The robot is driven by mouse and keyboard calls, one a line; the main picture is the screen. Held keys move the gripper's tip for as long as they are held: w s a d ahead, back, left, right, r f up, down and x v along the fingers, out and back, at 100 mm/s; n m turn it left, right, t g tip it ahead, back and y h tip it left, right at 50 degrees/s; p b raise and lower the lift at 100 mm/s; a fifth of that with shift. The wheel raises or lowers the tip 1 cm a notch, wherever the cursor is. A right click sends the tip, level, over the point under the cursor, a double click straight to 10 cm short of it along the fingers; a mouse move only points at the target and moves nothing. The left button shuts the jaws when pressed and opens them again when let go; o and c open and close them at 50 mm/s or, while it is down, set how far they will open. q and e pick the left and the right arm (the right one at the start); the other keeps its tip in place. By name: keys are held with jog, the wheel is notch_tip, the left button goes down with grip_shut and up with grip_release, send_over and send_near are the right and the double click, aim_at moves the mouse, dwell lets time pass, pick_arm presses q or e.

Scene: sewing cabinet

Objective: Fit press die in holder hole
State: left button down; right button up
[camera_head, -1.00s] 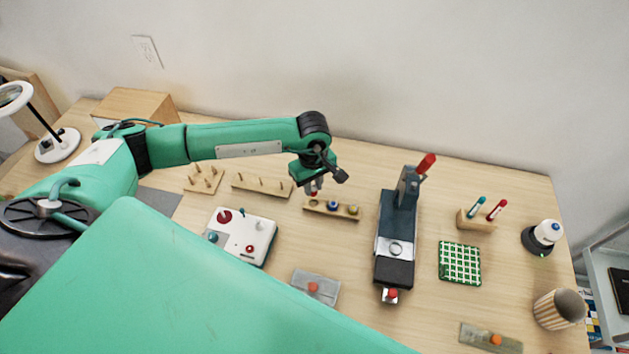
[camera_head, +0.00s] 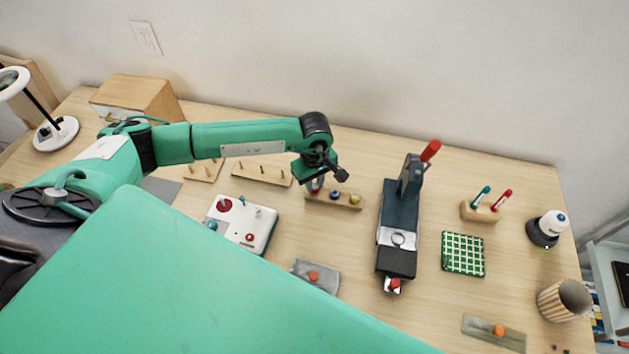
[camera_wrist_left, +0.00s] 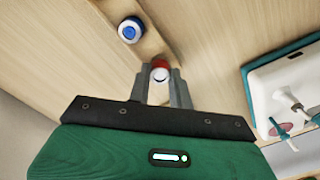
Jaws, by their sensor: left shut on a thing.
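My left gripper (camera_head: 316,188) is shut on the red-topped press die, over the left end of the wooden die holder (camera_head: 346,205). In the left wrist view the die (camera_wrist_left: 160,72) shows red and white between the fingertips (camera_wrist_left: 161,68), at the end of the holder (camera_wrist_left: 152,40). I cannot tell whether the die is in its hole or just above it. My right gripper is out of view.
A dark press (camera_head: 401,212) with a red handle stands right of the holder. A white box with knobs (camera_head: 240,222) lies front left, and a pegged wooden strip (camera_head: 262,174) behind it. A green checked pad (camera_head: 463,254) lies right of the press.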

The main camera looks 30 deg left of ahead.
pick_arm(q)
jog(key=shift+b, duration=0.3)
dwell(0.5)
jog(key=shift+f+b, duration=0.6)
jog(key=shift+b, duration=0.75)
dwell(2.3)
jog(key=c, duration=1.2)
grip_release()
